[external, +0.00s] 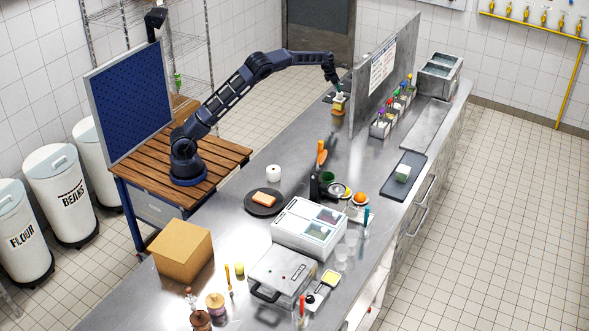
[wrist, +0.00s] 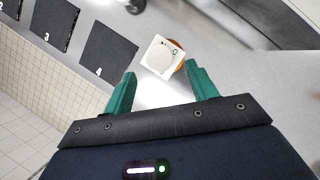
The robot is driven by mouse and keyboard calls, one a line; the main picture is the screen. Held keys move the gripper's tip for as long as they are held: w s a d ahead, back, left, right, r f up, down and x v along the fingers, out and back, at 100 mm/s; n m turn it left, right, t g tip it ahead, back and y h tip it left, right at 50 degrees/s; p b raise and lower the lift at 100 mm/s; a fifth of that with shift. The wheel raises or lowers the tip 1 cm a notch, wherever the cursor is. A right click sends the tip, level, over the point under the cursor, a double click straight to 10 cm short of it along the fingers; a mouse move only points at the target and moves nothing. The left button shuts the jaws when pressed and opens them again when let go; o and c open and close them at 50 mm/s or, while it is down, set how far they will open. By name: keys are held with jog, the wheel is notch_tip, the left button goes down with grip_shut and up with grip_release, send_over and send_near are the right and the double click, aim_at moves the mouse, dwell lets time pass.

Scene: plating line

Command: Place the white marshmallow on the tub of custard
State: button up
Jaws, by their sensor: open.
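A small white block with rounded corners, which looks like the marshmallow, shows in the wrist view (wrist: 161,56) just beyond and between my fingertips. In the wrist view only a thin orange edge (wrist: 180,68) of that lower piece shows from under the block's right side. My gripper (external: 338,88) is directly above the stack at the far end of the counter. Its green fingers (wrist: 160,72) are open and apart, holding nothing.
A grey upright panel (external: 385,65) stands close to the right of my gripper. Dark squares (wrist: 108,52) lie on the counter to the left in the wrist view. Nearer are a dark plate (external: 264,205), a white appliance (external: 308,228) and a cardboard box (external: 181,250).

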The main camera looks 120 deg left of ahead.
jog(key=v, duration=0.6)
